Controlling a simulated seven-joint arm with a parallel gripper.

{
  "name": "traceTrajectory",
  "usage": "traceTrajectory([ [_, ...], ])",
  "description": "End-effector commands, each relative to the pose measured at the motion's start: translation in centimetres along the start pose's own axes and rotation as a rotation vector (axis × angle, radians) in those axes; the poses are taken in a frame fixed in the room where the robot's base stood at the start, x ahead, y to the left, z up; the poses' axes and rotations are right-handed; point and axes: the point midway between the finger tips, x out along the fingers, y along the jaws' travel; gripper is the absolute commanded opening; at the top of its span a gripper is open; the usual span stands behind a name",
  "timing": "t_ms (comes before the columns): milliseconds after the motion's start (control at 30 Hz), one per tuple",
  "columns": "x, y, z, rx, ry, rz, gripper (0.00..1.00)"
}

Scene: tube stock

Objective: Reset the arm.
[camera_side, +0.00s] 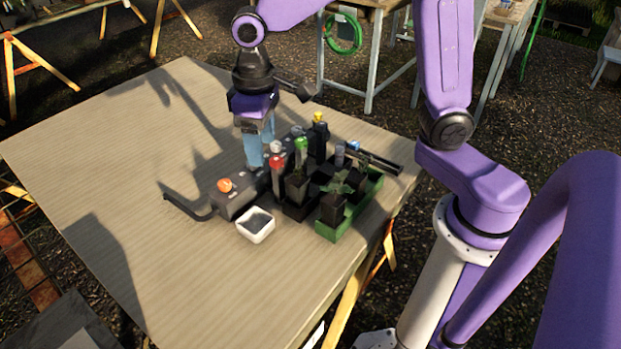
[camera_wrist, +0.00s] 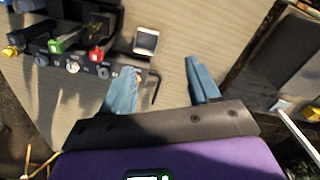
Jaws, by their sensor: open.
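An orange cap (camera_side: 225,185) sits low at the block's near end. In the side view the fingers overlap the rack's far edge; I cannot tell whether they touch it.
A small white dish (camera_side: 256,225) stands beside the rack on the wooden table (camera_side: 130,150). A green tray (camera_side: 365,205) with dark holders stands to the right. The table's left part is clear.

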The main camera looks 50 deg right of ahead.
Motion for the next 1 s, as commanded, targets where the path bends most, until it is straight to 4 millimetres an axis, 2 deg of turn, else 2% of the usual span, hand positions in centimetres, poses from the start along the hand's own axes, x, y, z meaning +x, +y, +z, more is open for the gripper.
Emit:
traceTrajectory([
  [33,-0.3,-0.4,1.8,-0.047,0.002,-0.001,0.61],
  [300,-0.6,-1.6,10.5,-0.290,0.007,-0.005,0.61],
  [600,0.1,-1.3,19.9,-0.544,0.012,-0.010,0.61],
  [700,0.4,-1.0,21.9,-0.602,0.012,-0.011,0.61],
  [800,0.7,-0.8,23.1,-0.637,0.013,-0.012,0.61],
  [1000,0.8,-0.7,23.6,-0.653,0.013,-0.012,0.61],
])
